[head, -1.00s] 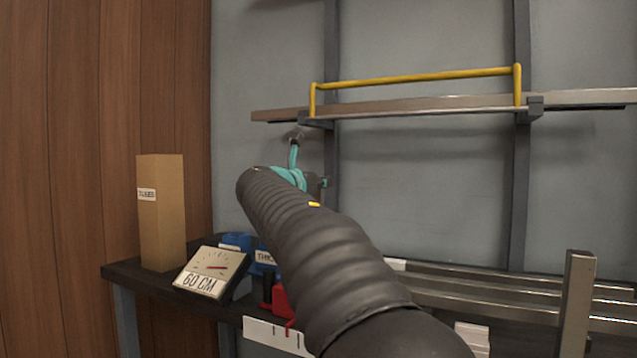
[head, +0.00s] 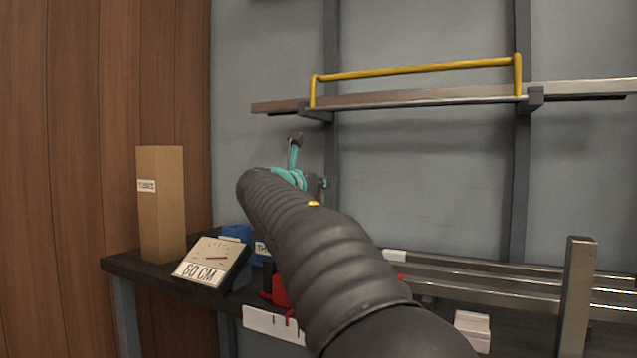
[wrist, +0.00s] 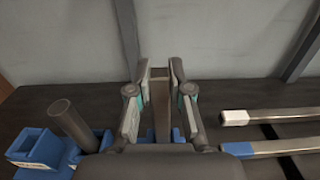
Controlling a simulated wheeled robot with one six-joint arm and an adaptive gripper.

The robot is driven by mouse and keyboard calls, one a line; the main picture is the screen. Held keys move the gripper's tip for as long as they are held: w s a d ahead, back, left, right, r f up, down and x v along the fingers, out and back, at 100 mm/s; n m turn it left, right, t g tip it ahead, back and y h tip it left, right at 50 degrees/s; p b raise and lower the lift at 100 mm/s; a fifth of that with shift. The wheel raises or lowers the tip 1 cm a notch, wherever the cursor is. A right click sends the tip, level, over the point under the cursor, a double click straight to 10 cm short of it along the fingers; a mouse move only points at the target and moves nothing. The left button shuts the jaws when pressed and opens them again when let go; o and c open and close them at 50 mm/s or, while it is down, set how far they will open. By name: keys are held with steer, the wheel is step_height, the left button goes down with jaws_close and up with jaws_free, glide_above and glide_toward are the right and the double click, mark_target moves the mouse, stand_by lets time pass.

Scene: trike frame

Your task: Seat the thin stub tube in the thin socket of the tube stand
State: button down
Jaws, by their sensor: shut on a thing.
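In the wrist view my gripper (wrist: 160,76) is shut on a slim brownish tube (wrist: 161,108), which stands between the two fingers. Its lower end is hidden behind the gripper body, so I cannot tell whether it touches a socket. Blue stand parts (wrist: 104,139) show beside and below the gripper. In the head view the blue stand (head: 262,258), with a partly hidden label, is mostly behind my arm. My gripper (head: 296,140) shows there only as teal links and a dark tip above the arm; the held tube cannot be made out.
A wider tube (wrist: 72,122) leans in the picture left of the gripper, beside an open blue holder (wrist: 32,146). A tall cardboard box (head: 161,205) and a 60 CM dial (head: 210,262) stand on the bench's left. Metal bars (head: 500,285) lie right. A yellow-handled rail (head: 420,96) crosses the wall.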

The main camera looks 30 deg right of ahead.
steer(key=shift+f+b, duration=1.6)
steer(key=shift+f, duration=0.65)
steer(key=c, duration=1)
jaws_free()
steer(key=v, duration=1.2)
steer(key=shift+s, duration=0.1)
